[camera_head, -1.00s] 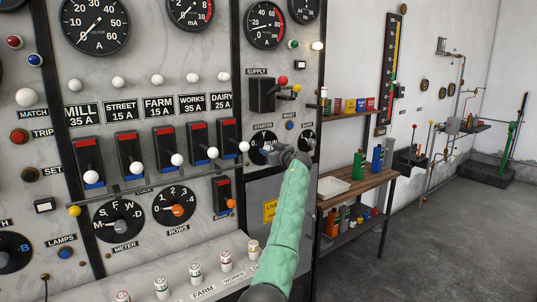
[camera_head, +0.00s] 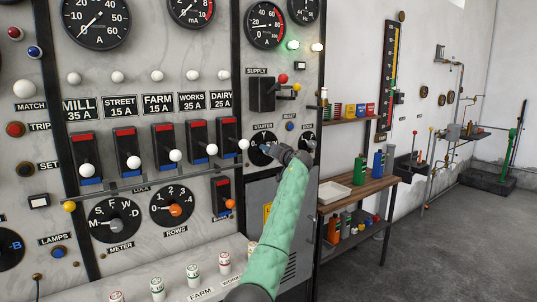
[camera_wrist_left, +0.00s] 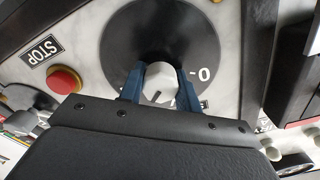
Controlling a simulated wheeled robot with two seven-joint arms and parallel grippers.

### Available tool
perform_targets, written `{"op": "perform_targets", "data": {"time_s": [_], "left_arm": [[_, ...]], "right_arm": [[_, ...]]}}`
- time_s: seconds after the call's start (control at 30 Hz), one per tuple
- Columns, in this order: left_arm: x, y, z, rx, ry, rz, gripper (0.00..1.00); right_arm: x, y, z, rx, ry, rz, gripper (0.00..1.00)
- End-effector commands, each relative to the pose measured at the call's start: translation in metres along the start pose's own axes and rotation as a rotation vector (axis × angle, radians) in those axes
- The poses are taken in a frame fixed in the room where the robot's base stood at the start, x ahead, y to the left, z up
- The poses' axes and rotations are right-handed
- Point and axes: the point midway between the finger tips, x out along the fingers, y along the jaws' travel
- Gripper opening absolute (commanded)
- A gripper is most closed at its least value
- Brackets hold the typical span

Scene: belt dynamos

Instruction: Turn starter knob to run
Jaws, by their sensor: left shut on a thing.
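The starter dial (camera_head: 257,157) is a dark disc on the grey marble panel, under a STARTER label. My left gripper (camera_head: 266,148) reaches it from the lower right with its green-sleeved arm. In the left wrist view, the blue fingers (camera_wrist_left: 160,88) are shut on the pale grey starter knob (camera_wrist_left: 160,76), one on each side. The dark starter dial also shows there (camera_wrist_left: 160,30), with a white 0 mark to the right of the knob. The rest of the scale is hidden or unreadable. My right gripper is out of view.
A red button (camera_wrist_left: 65,80) with a STOP label is close to the left of the gripper in the wrist view. A row of breaker levers (camera_head: 166,146) fills the panel to the left. A wooden bench (camera_head: 372,187) with bottles stands to the right.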

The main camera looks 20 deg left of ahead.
Motion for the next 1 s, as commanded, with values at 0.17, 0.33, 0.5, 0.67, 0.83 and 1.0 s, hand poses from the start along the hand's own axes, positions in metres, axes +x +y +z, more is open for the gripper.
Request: {"op": "perform_targets", "data": {"time_s": [0.17, 0.33, 0.5, 0.67, 0.83, 1.0], "left_arm": [[0.0001, -0.0007, -0.0013, 0.098, 0.002, -0.001, 0.11], [0.0000, -0.0007, -0.0016, 0.158, 0.002, -0.001, 0.11], [-0.0003, -0.0004, -0.0018, 0.187, 0.002, 0.000, 0.11], [-0.0004, -0.0003, -0.0019, 0.194, 0.003, 0.000, 0.11], [-0.0004, -0.0003, -0.0020, 0.194, 0.003, 0.000, 0.11], [-0.0004, -0.0003, -0.0019, 0.194, 0.003, 0.000, 0.47]], "right_arm": [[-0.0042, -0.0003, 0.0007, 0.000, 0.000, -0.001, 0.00], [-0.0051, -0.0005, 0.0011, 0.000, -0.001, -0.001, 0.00], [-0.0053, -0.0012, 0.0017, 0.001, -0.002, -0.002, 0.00], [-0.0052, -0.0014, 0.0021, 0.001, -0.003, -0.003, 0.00], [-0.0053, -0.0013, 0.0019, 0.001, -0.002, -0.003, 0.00], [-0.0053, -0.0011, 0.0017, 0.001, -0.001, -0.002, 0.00]]}}
